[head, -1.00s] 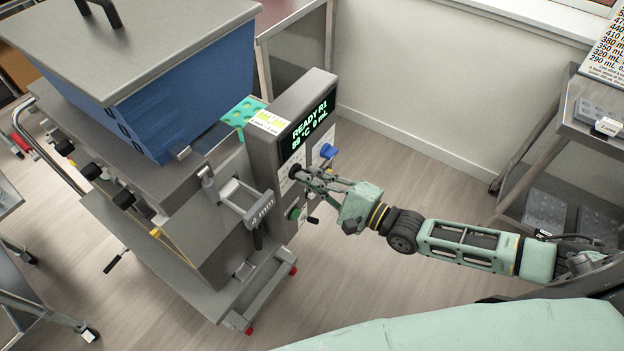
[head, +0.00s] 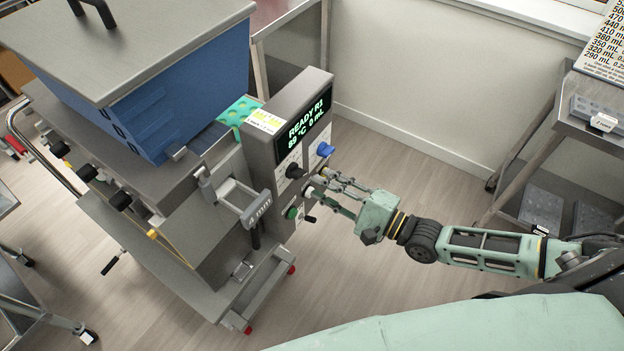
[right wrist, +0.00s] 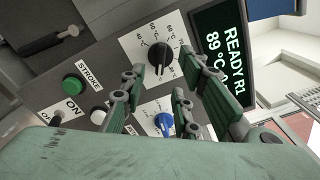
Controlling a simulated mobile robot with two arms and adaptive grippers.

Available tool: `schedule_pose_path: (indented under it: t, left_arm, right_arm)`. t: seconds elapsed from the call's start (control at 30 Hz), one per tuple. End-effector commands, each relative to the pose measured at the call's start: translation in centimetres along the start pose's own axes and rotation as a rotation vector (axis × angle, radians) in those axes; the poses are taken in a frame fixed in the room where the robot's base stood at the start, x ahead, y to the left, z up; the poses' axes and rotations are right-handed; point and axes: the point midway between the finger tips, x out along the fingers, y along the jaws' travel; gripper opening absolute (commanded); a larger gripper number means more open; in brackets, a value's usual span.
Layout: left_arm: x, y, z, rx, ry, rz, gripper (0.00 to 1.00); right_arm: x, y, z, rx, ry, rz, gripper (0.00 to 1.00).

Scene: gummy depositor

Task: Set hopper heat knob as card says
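The hopper heat knob appears to be the black knob (head: 294,171) on the depositor's control panel, below the display (head: 303,126). In the right wrist view, this knob (right wrist: 160,56) sits on a white dial plate with °C marks; its exact setting is too small to read. The display reads READY R1, 89 °C, 0 mL. My right gripper (head: 322,184) is just off the panel, right of and below the knob. Its fingers are apart and empty, and the knob is clear of them. My left gripper is out of view.
A blue knob (head: 325,150) is right of the black one, and a green button (head: 292,213) is below it. A white button (right wrist: 98,115) and a lever are nearby. The blue hopper (head: 190,95) stands left. Open floor lies right of the machine.

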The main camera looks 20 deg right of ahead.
Motion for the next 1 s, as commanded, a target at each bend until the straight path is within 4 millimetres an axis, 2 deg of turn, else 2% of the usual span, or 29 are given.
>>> schedule_pose_path:
  t: [0.03, 0.2, 0.4, 1.0]
  left_arm:
    - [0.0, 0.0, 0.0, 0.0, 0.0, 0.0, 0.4]
    - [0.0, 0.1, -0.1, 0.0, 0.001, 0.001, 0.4]
    - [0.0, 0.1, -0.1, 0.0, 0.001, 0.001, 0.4]
    - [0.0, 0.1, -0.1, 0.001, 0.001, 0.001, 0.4]
  right_arm:
    - [-1.4, 0.1, -0.1, 0.0, 0.003, 0.006, 0.29]
    - [-4.7, 0.1, -0.1, 0.0, 0.002, 0.004, 0.29]
    - [-6.9, 0.1, 0.0, 0.002, 0.001, 0.001, 0.29]
    - [-7.2, 0.0, 0.0, 0.001, 0.001, 0.0, 0.29]
